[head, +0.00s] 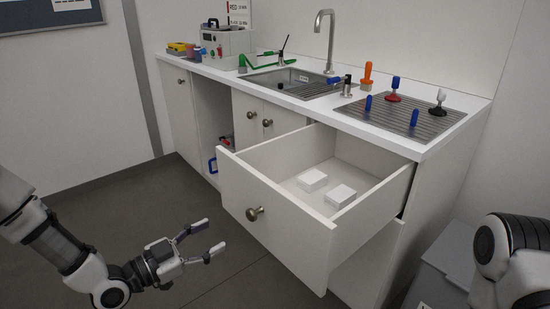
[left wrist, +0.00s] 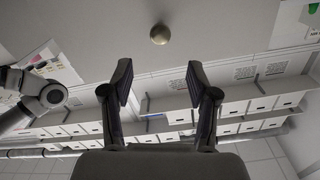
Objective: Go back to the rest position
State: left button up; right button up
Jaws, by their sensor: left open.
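My left gripper (head: 211,240) is open and empty in the head view, in the air in front of and to the left of the open drawer (head: 270,245). Its fingers point right and do not touch the drawer front. In the left wrist view my left gripper (left wrist: 160,85) shows both fingers spread with nothing between them. The drawer's round knob (head: 255,213) also shows beyond the fingertips in the left wrist view (left wrist: 159,34). Part of my right arm shows at the lower right of the head view, but its gripper is not in view.
The pulled-out drawer holds two white boxes (head: 312,180) (head: 341,195) and juts into the room. The counter (head: 420,148) carries a sink (head: 290,82), a tap (head: 325,40) and several small tools. A grey bin (head: 443,268) stands at right. The floor at left is clear.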

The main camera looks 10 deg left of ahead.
pick_arm(q)
jog(key=s+d+f+g, duration=0.2)
jog(key=s+d+f, duration=0.1)
jog(key=f, duration=0.3)
jog(key=s+d+f+g, duration=0.2)
jog(key=d+f+g, duration=0.1)
jog(key=f, duration=0.4)
jog(key=s+a+f+n+g+y, duration=0.1)
jog(key=s+f+n+g+y, duration=0.5)
jog(key=s+f, duration=0.95)
jog(key=s+a+n+g+y+p, duration=0.2)
jog(key=s+a+n+g+y, duration=0.1)
jog(key=s+a+n+y, duration=0.25)
notch_tip(320, 180, up, 16)
jog(key=p, duration=1.5)
jog(key=shift+d+f, duration=0.15)
jog(key=shift+f, duration=0.05)
jog(key=shift+m+h+p, duration=0.25)
jog(key=shift+p, duration=0.05)
